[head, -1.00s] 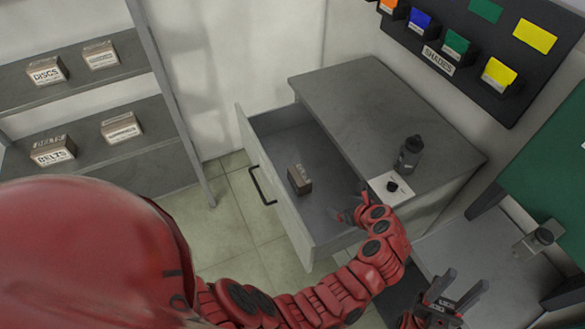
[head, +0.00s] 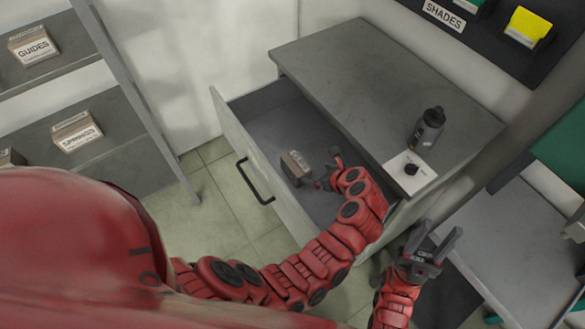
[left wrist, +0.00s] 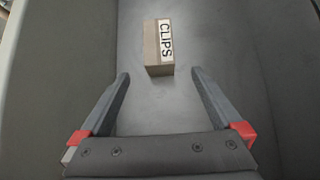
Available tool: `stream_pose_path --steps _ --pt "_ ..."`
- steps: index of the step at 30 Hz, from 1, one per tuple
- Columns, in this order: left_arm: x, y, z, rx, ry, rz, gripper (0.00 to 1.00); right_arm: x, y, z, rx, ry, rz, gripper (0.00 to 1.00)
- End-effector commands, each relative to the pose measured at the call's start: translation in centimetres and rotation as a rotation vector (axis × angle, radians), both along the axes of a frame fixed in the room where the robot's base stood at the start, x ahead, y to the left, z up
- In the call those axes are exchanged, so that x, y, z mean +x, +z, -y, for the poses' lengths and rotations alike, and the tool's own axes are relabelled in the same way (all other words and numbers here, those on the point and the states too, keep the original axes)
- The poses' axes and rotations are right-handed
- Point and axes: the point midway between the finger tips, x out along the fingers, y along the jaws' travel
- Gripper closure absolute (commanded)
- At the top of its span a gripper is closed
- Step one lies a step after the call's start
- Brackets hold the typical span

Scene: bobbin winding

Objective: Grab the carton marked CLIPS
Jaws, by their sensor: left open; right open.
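The carton marked CLIPS (left wrist: 152,48) is a small brown box with a white label, and it sits on the floor of the open drawer (head: 262,117). In the head view the carton (head: 294,166) is near the middle of the drawer, its label too small to read. My left gripper (head: 326,171) is inside the drawer, just right of the carton. In the left wrist view my left gripper (left wrist: 161,74) is open, with the carton just ahead of its fingertips and roughly centred between them. My right gripper (head: 441,233) is open and empty, outside the drawer at the cabinet's front right.
The grey cabinet top (head: 360,75) holds a dark bottle (head: 428,130) and a white plate with a black knob (head: 410,170). Shelves at left carry cartons marked GUIDES (head: 35,43) and SPRINGS (head: 76,132). The drawer walls surround the carton; the rest of its floor looks clear.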

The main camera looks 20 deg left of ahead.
Motion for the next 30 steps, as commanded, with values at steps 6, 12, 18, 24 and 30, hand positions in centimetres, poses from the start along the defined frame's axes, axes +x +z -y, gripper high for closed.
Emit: stream_pose_path --steps 6,12,18,24,30 --pt "1.6 -2.5 -2.4 0.003 0.004 -0.004 0.0 0.0 0.5 0.0 0.0 0.0 0.001 0.53" --pt "3.5 -5.5 -4.5 0.002 0.0 -0.002 0.0 0.0 0.6 0.0 0.0 0.0 0.0 0.53" --pt "4.8 -7.6 -6.2 0.002 0.001 0.001 0.0 0.0 0.5 0.0 0.0 0.0 0.0 0.53" --pt "5.2 -8.4 -6.7 0.0 0.001 0.0 0.0 0.0 0.5 0.0 0.0 0.0 0.0 0.53" --pt "5.6 -9.7 -7.6 0.001 -0.001 -0.003 0.0 0.0 0.3 0.0 0.0 0.0 0.0 0.53"
